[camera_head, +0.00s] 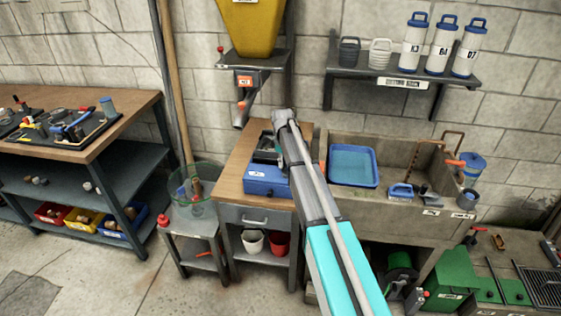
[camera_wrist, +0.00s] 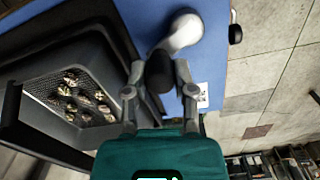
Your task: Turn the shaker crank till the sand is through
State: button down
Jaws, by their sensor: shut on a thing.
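The blue shaker (camera_head: 268,183) sits on the wooden-topped bench below the yellow hopper. In the wrist view its blue body (camera_wrist: 214,58) lies beside a dark tray (camera_wrist: 95,55) with a mesh floor (camera_wrist: 40,90). Several brown and pale lumps (camera_wrist: 85,95) lie on the mesh; I see no clear layer of sand. The pale crank (camera_wrist: 184,30) ends in a black knob (camera_wrist: 160,75). My gripper (camera_wrist: 158,68) is shut on this knob, one finger on each side. In the head view my arm hides the crank and my gripper.
The yellow hopper (camera_head: 250,28) and its spout (camera_head: 242,112) hang above the bench. A stone sink with a blue basin (camera_head: 353,165) stands at the right. A clear bin (camera_head: 195,183) stands at the left. A shelf of canisters (camera_head: 442,45) is on the wall.

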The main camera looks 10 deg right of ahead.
jog(key=shift+w, duration=0.2)
jog(key=shift+c, duration=2.3)
grip_release()
jog(key=shift+s, duration=0.1)
jog(key=shift+s+r, duration=0.1)
jog(key=shift+r, duration=0.05)
